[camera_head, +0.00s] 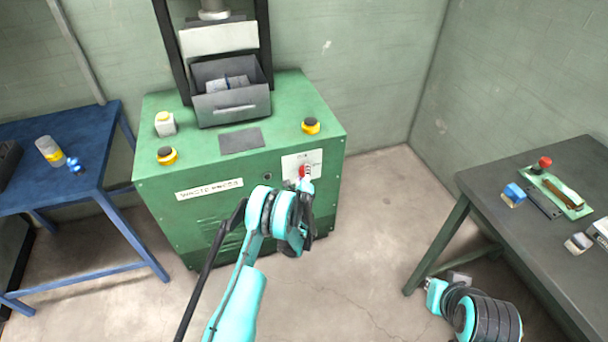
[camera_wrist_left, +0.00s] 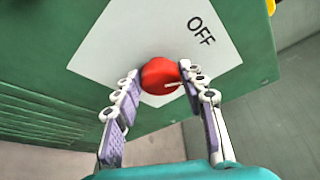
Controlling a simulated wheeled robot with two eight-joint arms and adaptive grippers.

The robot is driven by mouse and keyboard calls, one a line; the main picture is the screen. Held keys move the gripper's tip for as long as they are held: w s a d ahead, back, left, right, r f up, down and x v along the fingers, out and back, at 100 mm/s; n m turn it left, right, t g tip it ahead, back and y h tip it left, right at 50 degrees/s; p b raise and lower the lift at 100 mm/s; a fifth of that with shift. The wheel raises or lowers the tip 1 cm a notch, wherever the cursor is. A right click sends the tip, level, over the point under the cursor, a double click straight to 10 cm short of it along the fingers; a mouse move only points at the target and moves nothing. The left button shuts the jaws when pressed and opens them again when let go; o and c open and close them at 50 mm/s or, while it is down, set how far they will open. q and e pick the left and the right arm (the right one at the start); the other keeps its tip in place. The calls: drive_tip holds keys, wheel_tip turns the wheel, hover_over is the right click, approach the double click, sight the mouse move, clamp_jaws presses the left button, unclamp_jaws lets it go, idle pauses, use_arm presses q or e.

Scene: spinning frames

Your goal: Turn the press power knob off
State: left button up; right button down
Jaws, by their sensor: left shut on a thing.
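The red power knob (camera_head: 303,170) sits on a white label plate (camera_head: 314,159) on the front of the green press (camera_head: 225,212). In the left wrist view the red knob (camera_wrist_left: 160,76) is between my left fingertips, with a pale pointer mark toward its right side. The word OFF (camera_wrist_left: 201,31) is printed on the white plate beyond the knob. My left gripper (camera_head: 304,184) reaches the knob from the front; its fingers (camera_wrist_left: 161,82) are shut on it. Part of my right arm shows low at the right, but its fingers are not clearly visible.
The press top holds yellow-and-black buttons (camera_head: 311,126) and a grey drawer (camera_head: 233,107). A blue table (camera_head: 90,170) stands at the left with a bottle. A dark table (camera_head: 500,200) at the right carries a red-knobbed green device. The floor between is clear.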

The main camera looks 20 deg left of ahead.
use_arm(q)
drive_tip(key=shift+a+f+n+t, duration=0.15)
drive_tip(key=shift+n+t, duration=0.3)
drive_tip(key=shift+n, duration=0.5)
drive_tip(key=shift+d+f+n+t, duration=0.1)
drive_tip(key=shift+n+t, duration=0.35)
drive_tip(key=shift+n, duration=0.5)
drive_tip(key=o, duration=1.2)
drive_tip(key=shift+c, duration=0.2)
